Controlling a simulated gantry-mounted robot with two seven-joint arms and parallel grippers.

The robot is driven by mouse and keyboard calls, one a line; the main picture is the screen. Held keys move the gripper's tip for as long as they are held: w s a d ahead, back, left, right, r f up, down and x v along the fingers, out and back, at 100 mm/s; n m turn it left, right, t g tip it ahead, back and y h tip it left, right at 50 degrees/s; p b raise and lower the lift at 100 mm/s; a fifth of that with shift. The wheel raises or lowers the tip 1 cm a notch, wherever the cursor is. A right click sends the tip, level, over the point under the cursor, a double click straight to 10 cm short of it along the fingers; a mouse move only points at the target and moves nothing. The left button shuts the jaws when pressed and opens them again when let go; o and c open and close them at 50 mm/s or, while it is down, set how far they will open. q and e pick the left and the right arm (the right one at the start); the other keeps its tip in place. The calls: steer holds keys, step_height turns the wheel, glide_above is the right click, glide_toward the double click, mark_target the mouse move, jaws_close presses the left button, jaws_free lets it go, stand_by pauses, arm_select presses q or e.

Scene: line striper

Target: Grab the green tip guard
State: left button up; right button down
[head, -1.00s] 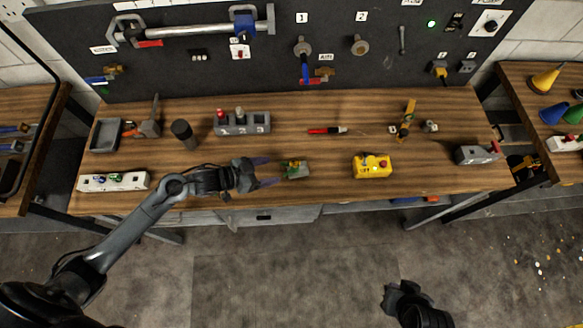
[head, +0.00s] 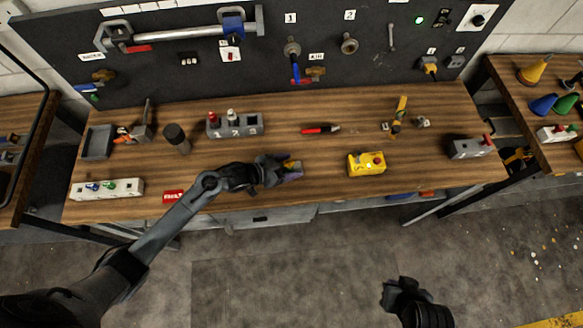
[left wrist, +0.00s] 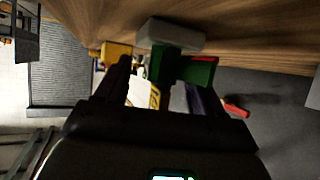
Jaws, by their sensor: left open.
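The green tip guard (left wrist: 200,70) shows in the left wrist view on a fixture with a grey block (left wrist: 172,35) and yellow brass-coloured parts. My left gripper (left wrist: 158,78) is open, its two dark fingers reaching toward the fixture, with part of the green piece between or just beyond them. I cannot tell whether they touch it. In the head view my left gripper (head: 288,170) is over the fixture near the bench's front edge and hides the green piece. My right gripper (head: 395,292) is low in the head view, away from the bench; its jaws are unclear.
A yellow box with buttons (head: 366,163) stands right of the left gripper. A grey numbered block (head: 235,125), a dark cylinder (head: 177,138) and a red pen-like tool (head: 320,129) stand or lie behind. A red label (head: 173,196) lies at the front edge.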

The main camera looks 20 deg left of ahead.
arm_select(q)
steer(key=shift+w+d+f, duration=0.15)
steer(key=shift+w, duration=0.05)
jaws_close()
stand_by(0.3)
stand_by(0.3)
